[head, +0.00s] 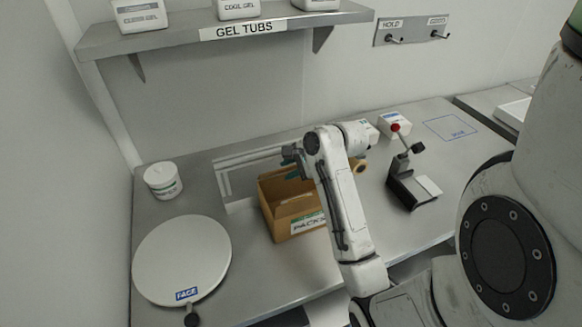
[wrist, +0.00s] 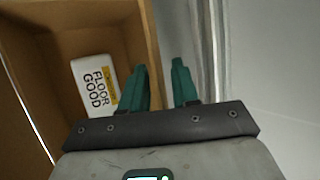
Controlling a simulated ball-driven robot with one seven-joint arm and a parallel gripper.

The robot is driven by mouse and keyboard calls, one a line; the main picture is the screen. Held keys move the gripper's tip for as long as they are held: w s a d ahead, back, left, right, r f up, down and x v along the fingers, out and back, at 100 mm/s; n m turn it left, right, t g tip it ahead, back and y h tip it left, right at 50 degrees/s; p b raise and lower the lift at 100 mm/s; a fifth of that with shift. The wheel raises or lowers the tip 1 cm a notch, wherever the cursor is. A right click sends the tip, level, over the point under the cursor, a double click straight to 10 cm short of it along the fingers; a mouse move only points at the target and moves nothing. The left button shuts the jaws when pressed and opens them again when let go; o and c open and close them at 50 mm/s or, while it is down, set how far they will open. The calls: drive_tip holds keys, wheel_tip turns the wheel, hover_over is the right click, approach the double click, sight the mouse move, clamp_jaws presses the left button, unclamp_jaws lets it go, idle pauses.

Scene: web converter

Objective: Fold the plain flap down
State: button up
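A brown cardboard box (head: 280,222) stands open on the bench, with a white label reading "PACK" on its front. My gripper (head: 293,168) is at the box's back edge. In the wrist view, my gripper's two teal fingers (wrist: 160,84) are apart. The left finger is on the inner side of a cardboard panel (wrist: 150,40), and the right finger is outside it. I cannot tell whether this panel is the plain flap or a box wall. A white item marked "FLOOR GOOD" (wrist: 95,86) lies inside the box. My arm hides the box's right side in the head view.
A round white turntable marked "FACE" (head: 182,258) is at the front left, with a white tub (head: 163,181) behind it. The gel tubs shelf (head: 215,36) hangs above.

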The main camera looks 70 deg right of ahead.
clamp_jaws()
idle(0.3)
drive_tip(key=shift+f, duration=0.15)
drive_tip(key=shift+s+a+f+n+t+h+b, duration=0.1)
drive_tip(key=shift+a+f+n+t+h+b, duration=0.1)
drive_tip(key=shift+t+h+b, duration=0.25)
drive_tip(key=shift+s+a+f+n+t+h+b, duration=0.1)
drive_tip(key=shift+f+t+h+b, duration=0.1)
drive_tip(key=shift+t+h+b, duration=0.25)
drive_tip(key=shift+r, duration=0.1)
